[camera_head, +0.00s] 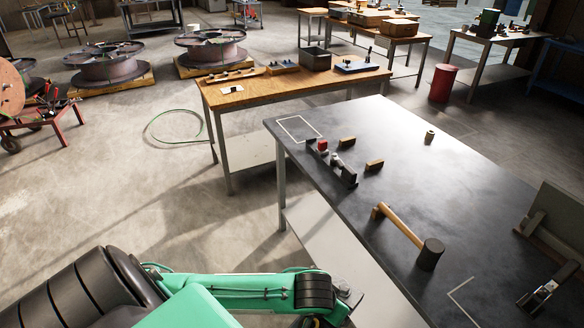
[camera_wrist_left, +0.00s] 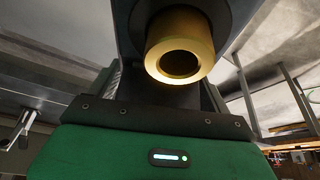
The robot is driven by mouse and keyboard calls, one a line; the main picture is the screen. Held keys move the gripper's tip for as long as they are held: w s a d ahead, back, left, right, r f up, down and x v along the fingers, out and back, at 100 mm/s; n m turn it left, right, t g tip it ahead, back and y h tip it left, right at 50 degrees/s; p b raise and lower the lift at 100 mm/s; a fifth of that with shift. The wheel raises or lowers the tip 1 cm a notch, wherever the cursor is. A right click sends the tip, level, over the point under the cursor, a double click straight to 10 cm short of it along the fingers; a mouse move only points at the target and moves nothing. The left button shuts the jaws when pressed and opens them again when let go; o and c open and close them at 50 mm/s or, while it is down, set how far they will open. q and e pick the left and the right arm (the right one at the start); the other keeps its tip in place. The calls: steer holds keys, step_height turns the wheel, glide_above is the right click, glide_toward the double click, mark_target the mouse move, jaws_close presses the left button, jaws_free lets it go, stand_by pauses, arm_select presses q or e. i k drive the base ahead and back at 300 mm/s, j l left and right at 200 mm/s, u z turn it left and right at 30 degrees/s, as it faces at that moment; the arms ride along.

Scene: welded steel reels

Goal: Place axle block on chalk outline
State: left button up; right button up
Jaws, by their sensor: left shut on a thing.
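A white chalk outline (camera_head: 300,129), roughly square, lies bare at the far left corner of the dark worktable (camera_head: 400,125). White corner lines (camera_head: 462,298) also show near the bottom edge, partly cut off. My left arm comes in from the lower left, and its end is at the bottom edge of the head view, short of the tabletop. In the left wrist view my left gripper (camera_wrist_left: 178,97) is shut on a dark block with a brass bushing (camera_wrist_left: 180,48), seemingly the axle block. The block's top is cut off. My right gripper is not in view.
On the dark table are a black fixture with a red part (camera_head: 332,161), two small wooden-looking blocks (camera_head: 374,165), a brass piece (camera_head: 430,136), a mallet (camera_head: 402,228) and an angled plate stand (camera_head: 556,225). A wooden bench (camera_head: 235,97) stands behind. The table's middle right is clear.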

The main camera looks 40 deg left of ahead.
mark_target(298, 129)
steer(key=i+j, duration=0.15)
steer(key=j, duration=0.3)
steer(key=i+j, duration=0.1)
steer(key=j, duration=0.35)
steer(key=i+j, duration=0.15)
steer(key=j, duration=0.3)
steer(key=i+j, duration=0.1)
steer(key=j, duration=0.35)
steer(key=i+j, duration=0.15)
steer(key=j, duration=0.35)
steer(key=i+j, duration=0.1)
steer(key=j, duration=0.35)
steer(key=i+j, duration=0.15)
steer(key=j, duration=0.3)
steer(key=i+j, duration=0.15)
steer(key=j, duration=0.3)
